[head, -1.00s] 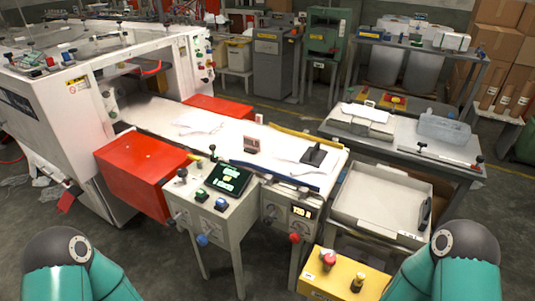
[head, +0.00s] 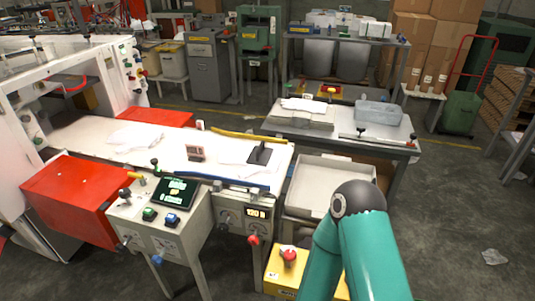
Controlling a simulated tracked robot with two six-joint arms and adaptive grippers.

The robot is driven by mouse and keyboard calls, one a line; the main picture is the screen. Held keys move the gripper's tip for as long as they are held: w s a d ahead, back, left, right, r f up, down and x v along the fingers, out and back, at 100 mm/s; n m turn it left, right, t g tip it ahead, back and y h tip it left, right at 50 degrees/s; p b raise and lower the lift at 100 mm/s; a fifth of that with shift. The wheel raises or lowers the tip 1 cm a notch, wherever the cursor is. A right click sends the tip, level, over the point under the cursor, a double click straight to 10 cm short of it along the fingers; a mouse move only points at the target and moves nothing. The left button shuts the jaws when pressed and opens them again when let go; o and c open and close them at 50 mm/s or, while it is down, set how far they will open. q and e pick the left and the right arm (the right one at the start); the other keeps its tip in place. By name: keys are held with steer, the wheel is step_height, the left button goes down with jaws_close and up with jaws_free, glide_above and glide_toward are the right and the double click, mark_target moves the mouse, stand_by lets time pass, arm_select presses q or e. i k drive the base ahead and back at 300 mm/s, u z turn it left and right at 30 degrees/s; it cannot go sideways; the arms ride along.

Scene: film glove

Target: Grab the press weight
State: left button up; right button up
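A black flat block with an upright handle, which looks like the press weight (head: 260,153), rests on the white work table (head: 75,135) near its right end, on or beside a pale sheet. A small brownish block with a pale face (head: 195,153) stands to its left. In the head view my teal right arm rises from the bottom edge, right of the middle, and only its upper part shows. Neither of my grippers is in the picture, and my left arm is out of view.
A control stand (head: 160,225) with knobs and a screen and a red box (head: 80,195) stand in front of the table. A shallow grey tray (head: 325,175) is to its right, partly behind my arm. A grey bench (head: 345,130) stands behind. Floor at right is mostly clear.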

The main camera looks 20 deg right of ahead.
mark_target(260, 155)
steer(key=u, duration=0.4)
steer(key=i, duration=1)
steer(key=z, duration=0.4)
